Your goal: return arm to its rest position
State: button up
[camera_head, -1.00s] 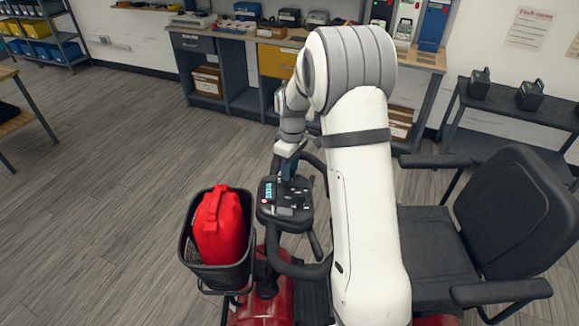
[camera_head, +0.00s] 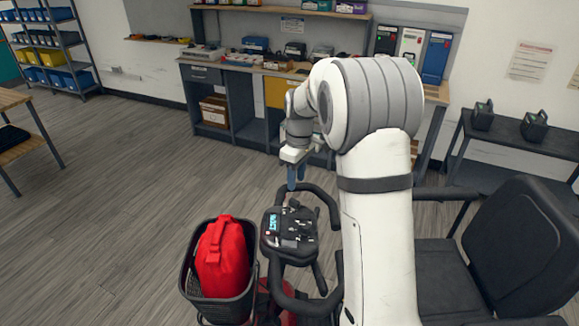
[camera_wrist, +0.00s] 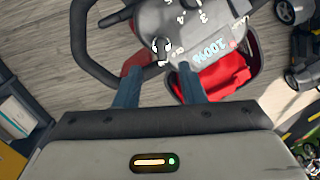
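My gripper (camera_head: 297,178) hangs fingers-down just above the scooter's control console (camera_head: 289,228). In the wrist view, its two blue fingers (camera_wrist: 160,82) are apart with nothing between them. The console (camera_wrist: 195,25) shows beyond the fingertips in that view, with a lit display and a numbered dial. My white arm reaches up and bends forward over the scooter, hiding part of the scooter's middle.
A black front basket (camera_head: 246,300) holds a red bag (camera_head: 222,258). Black handlebars (camera_head: 322,196) loop around the console. The black seat (camera_head: 515,245) is at the right. A workbench (camera_head: 232,72) stands behind, a dark side table (camera_head: 505,140) at the right. The left floor is open.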

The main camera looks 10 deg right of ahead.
jog(key=s+r+m+t, duration=0.1)
jog(key=s+r+m, duration=0.1)
jog(key=s, duration=0.7)
jog(key=s+r+m+t, duration=0.1)
jog(key=s+m, duration=0.3)
jog(key=s, duration=0.6)
jog(key=s+r+m+t, duration=0.1)
jog(key=s+r+m, duration=0.2)
jog(key=s, duration=0.7)
jog(key=shift+s+a+r+t+h, duration=0.15)
jog(key=shift+a+r+t+h, duration=0.2)
jog(key=shift+r, duration=0.25)
